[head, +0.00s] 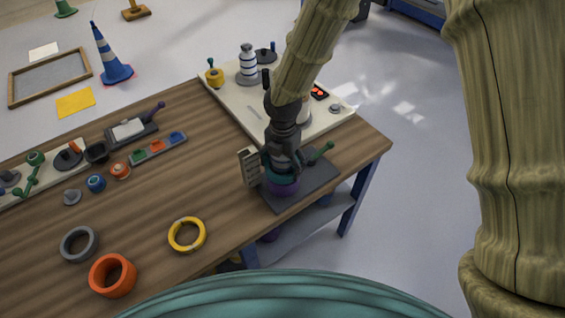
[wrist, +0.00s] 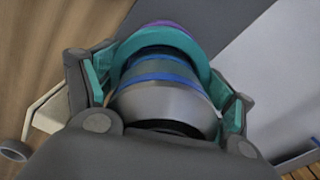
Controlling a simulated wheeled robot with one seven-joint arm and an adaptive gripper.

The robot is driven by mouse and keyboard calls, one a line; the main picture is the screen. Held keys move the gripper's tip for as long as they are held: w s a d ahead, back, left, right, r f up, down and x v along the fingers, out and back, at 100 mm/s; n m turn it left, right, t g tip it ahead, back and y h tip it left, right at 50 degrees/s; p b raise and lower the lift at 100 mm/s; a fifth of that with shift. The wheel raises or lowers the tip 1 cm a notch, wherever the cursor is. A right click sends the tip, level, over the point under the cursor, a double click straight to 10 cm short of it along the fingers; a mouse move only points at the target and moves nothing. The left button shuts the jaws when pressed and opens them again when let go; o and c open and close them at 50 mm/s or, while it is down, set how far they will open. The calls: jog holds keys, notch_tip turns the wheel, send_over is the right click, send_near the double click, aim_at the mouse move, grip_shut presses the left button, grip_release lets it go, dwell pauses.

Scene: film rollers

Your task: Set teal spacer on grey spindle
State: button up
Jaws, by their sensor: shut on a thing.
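My gripper (head: 283,168) points down over a dark grey base plate (head: 312,182) at the table's right end. It is shut on the teal spacer (wrist: 158,38), a ring whose teal edge also shows between the fingers in the head view (head: 266,158). A purple ring (head: 283,188) sits just below the fingers on the plate. In the wrist view, a silver-grey, blue-banded round post (wrist: 165,98), apparently the grey spindle, shows inside the teal ring. The purple ring (wrist: 165,23) peeks out beyond it. I cannot tell whether the teal and purple rings touch.
A pale upright panel (head: 249,167) stands close left of my gripper, and a green-handled lever (head: 321,153) close right. Loose orange (head: 113,275), yellow (head: 187,234) and grey rings (head: 79,244) lie front left.

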jog(key=shift+s+f, duration=0.35)
jog(key=shift+f, duration=0.2)
jog(key=o, duration=1)
jog(key=shift+d+f, duration=0.1)
jog(key=shift+c, duration=0.2)
jog(key=shift+w+r, duration=0.2)
jog(key=shift+r, duration=0.4)
notch_tip(320, 180, up, 12)
jog(key=shift+w+f, duration=0.1)
jog(key=shift+f, duration=0.1)
